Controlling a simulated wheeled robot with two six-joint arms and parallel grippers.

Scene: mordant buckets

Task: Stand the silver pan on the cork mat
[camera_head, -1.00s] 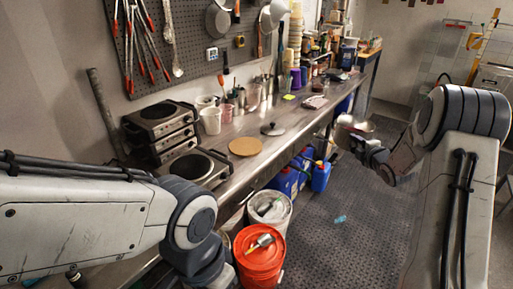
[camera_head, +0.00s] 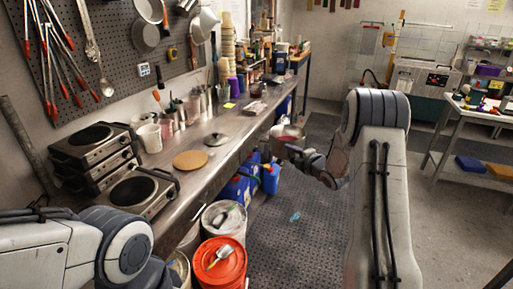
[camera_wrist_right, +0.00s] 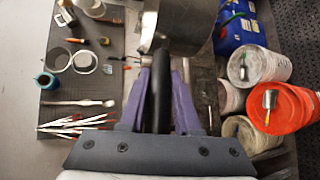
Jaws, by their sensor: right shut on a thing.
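The silver pan (camera_head: 287,133) is in my right gripper (camera_head: 300,152), held out over the floor beside the bench's front edge. In the right wrist view the pan (camera_wrist_right: 190,22) is at the top, and its dark handle (camera_wrist_right: 159,90) lies between the two purple fingers of the gripper (camera_wrist_right: 158,85), which are shut on it. The round tan cork mat (camera_head: 190,160) lies flat and bare on the bench, left of the pan in the head view. My left arm shows at the lower left of the head view, with its gripper out of frame.
A dark lid (camera_head: 216,139) lies just beyond the mat. A burner (camera_head: 137,192) stands nearer, and cups (camera_head: 151,138) stand behind. Below the bench edge are an orange bucket (camera_head: 220,265), a white bucket (camera_head: 224,219) and blue containers (camera_head: 270,178). The floor to the right is open.

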